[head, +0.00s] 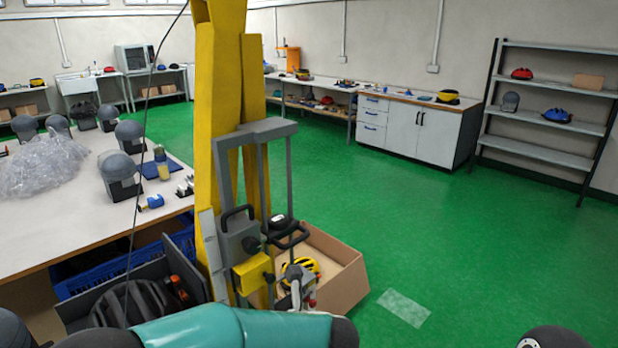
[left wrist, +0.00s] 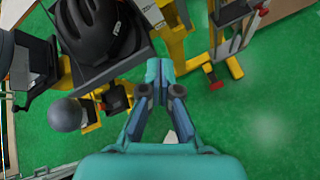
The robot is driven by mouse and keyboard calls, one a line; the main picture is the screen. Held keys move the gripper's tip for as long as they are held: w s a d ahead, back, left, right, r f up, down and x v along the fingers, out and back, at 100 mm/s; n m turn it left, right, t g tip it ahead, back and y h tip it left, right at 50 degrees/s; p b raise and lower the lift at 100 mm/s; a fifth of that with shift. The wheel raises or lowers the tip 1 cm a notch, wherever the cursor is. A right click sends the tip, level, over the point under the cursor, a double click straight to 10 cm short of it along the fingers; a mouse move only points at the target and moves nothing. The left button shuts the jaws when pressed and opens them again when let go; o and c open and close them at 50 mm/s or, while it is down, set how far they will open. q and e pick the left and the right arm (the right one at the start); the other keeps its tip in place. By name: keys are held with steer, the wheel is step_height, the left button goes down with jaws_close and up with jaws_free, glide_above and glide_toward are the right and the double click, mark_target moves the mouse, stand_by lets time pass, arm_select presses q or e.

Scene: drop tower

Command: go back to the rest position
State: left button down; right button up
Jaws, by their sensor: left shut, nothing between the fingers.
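My left gripper (left wrist: 160,72) shows in the left wrist view, its blue-teal fingertips together with nothing between them. Green floor lies below it, and the fingertips appear close to the yellow tower base, though the gap is hard to judge. In the head view a teal link of my left arm crosses the bottom edge, in front of the drop tower (head: 219,100); the gripper itself is not visible there. My right gripper is in neither view.
A black helmet (left wrist: 100,27) and a grey ball-shaped part (left wrist: 65,115) are left of my left gripper. A cardboard box (head: 345,283) with a yellow helmet (head: 302,268) stands by the tower. A workbench (head: 60,220) is at left.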

arm_select(q)
steer(key=a+f+m+h, duration=0.2)
steer(key=a+f+m, duration=0.1)
steer(key=f+m, duration=0.6)
steer(key=a+f+m+h, duration=0.3)
steer(key=f+m, duration=0.6)
steer(key=f, duration=0.1)
steer(key=s+f+m+g+h, duration=0.2)
steer(key=s+f+m, duration=0.2)
steer(key=s+m, duration=0.2)
steer(key=s+d+f+m+g+h, duration=0.1)
steer(key=s+f+m+g+h, duration=0.1)
steer(key=s+m, duration=0.4)
steer(key=s+d+f+m+g+h, duration=0.1)
steer(key=s+f+m, duration=0.4)
steer(key=s, duration=0.6)
steer(key=shift+s+f+m+g+h, duration=0.25)
steer(key=shift+f+m+g+h, duration=0.2)
steer(key=shift+f+g, duration=0.6)
steer(key=shift+r, duration=0.2)
